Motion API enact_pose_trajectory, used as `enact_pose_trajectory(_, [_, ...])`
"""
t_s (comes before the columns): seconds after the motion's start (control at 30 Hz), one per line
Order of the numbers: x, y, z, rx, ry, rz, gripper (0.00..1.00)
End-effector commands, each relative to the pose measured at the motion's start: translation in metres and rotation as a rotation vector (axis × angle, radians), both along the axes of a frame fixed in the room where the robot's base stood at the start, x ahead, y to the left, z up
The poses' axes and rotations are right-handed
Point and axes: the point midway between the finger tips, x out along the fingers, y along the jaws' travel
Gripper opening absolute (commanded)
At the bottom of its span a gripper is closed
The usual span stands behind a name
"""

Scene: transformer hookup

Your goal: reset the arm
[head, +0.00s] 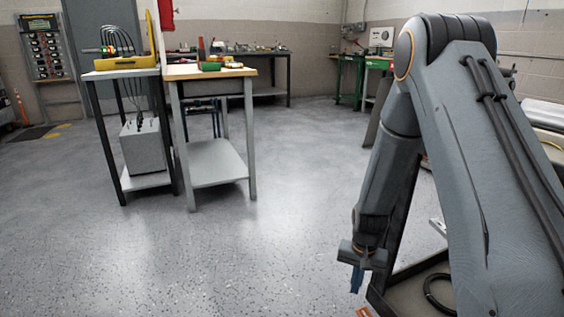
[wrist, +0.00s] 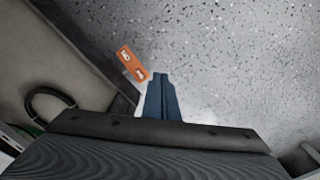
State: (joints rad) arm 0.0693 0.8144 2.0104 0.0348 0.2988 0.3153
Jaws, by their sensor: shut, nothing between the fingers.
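My arm (head: 450,130) rises at the right of the head view and bends down at its elbow. My gripper (head: 356,280) hangs low at its end, pointing at the floor. In the wrist view my gripper (wrist: 161,78) shows as two blue fingers pressed together, with nothing between them. The speckled grey floor (wrist: 230,60) lies beyond the fingertips. An orange tag with white marks (wrist: 130,64) shows just left of the fingertips, apart from them in the picture.
A small table with a wooden top (head: 215,73) and a table with a yellow device (head: 125,63) stand at left. Benches with tools line the back wall. A black cable loop (head: 438,292) lies at lower right. The middle floor is clear.

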Motion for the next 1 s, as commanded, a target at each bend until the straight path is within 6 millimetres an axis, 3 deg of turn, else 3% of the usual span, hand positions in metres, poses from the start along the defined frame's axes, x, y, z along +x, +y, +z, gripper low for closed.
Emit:
enact_pose_trajectory(0.03, [-0.001, 0.022, 0.024, 0.002, -0.011, 0.05, 0.0])
enact_pose_trajectory(0.27, [-0.033, 0.104, 0.111, 0.018, -0.025, 0.251, 0.0])
enact_pose_trajectory(0.5, [-0.096, 0.174, 0.187, 0.04, -0.039, 0.465, 0.0])
enact_pose_trajectory(0.73, [-0.175, 0.219, 0.243, 0.069, -0.05, 0.671, 0.0])
enact_pose_trajectory(1.0, [-0.244, 0.238, 0.275, 0.096, -0.054, 0.838, 0.0])
